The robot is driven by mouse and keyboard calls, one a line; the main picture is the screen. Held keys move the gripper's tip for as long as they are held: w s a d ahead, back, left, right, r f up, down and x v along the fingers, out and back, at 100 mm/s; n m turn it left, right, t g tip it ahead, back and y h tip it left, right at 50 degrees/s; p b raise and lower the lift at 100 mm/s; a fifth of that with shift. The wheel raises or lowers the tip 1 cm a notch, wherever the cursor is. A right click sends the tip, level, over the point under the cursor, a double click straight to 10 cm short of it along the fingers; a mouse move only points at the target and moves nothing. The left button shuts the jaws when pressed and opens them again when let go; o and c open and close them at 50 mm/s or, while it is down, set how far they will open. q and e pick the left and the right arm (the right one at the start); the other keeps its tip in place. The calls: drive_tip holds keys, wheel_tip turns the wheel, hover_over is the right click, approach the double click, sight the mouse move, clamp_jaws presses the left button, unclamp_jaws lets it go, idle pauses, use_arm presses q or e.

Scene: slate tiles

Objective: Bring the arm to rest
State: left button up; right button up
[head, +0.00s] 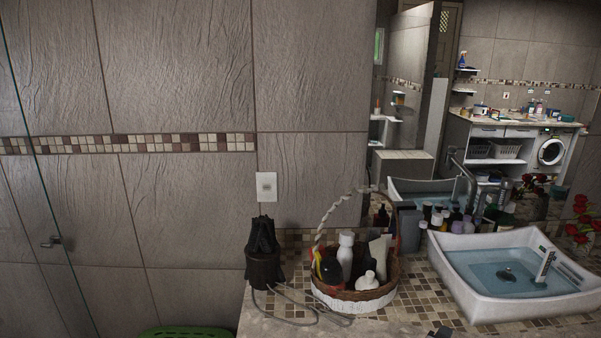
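The task names an arm, but no arm or gripper of mine can be made out in the head view. A small dark shape (443,332) is cut off by the bottom edge, and I cannot tell what it is.
A mosaic counter (408,300) holds a dark corded object (263,268), a basket (352,299) of bottles and a white basin (470,290) with water. Red flowers (581,212) stand at the right. A mirror (415,50) is behind. A green item (186,332) lies low left.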

drive_tip(key=s+a+f+m+g+y, duration=0.1)
drive_tip(key=s+a+f+g+y, duration=0.1)
drive_tip(key=s+a+f+y, duration=0.45)
drive_tip(key=s+a+f+g+y, duration=0.15)
drive_tip(key=s+a+f, duration=0.25)
drive_tip(key=s+f, duration=0.5)
drive_tip(key=s+a+f+m+g+y, duration=0.2)
drive_tip(key=s+a+m, duration=0.3)
drive_tip(key=s, duration=0.4)
drive_tip(key=s+a+f+m+g+y, duration=0.3)
drive_tip(key=s+a+f+m+g, duration=0.1)
drive_tip(key=s, duration=0.5)
drive_tip(key=shift+a+m+g+y, duration=0.3)
drive_tip(key=shift+a+m+g, duration=0.3)
drive_tip(key=shift+m, duration=0.5)
drive_tip(key=shift+w, duration=0.2)
drive_tip(key=shift+s, duration=0.1)
drive_tip(key=shift+d, duration=0.1)
